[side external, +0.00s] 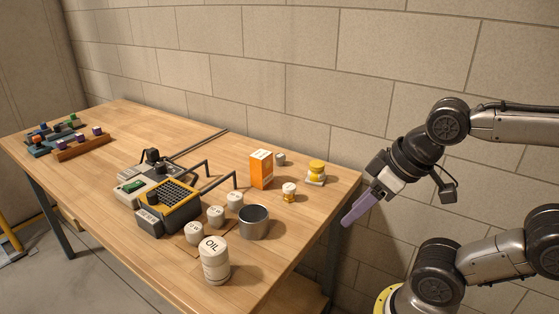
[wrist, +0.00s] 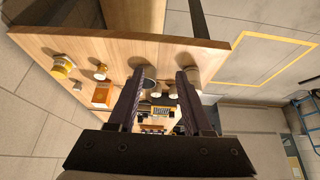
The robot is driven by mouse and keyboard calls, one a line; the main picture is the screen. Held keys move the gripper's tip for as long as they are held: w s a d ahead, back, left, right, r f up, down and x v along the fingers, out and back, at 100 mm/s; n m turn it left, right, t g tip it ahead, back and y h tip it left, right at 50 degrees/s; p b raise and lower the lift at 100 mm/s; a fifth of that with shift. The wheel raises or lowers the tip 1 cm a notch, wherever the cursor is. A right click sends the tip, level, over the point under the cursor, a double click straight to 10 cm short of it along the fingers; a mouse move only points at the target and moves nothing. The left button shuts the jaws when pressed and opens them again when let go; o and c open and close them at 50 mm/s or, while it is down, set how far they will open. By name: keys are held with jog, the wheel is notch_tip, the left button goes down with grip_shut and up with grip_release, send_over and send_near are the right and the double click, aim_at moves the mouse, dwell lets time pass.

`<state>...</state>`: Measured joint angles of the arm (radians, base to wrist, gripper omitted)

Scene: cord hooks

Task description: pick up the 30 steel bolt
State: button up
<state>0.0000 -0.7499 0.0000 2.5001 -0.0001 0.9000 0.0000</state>
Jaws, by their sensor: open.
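I cannot pick out a steel bolt marked 30 for sure. Several small white-topped cylinders, one of them in front of the metal cup (side external: 215,215), stand on the table with labels too small to read. A small grey piece (side external: 280,159) stands behind the orange box. My gripper (side external: 348,222) has long purple fingers and hangs in the air off the table's right end, apart from everything. In the wrist view my gripper (wrist: 160,74) is open and empty, its fingers spread over a far view of the table.
A rack with coloured blocks (side external: 82,145) is at far left. A block wall stands behind.

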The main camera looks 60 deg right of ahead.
dwell(0.3)
jog(key=o, duration=0.5)
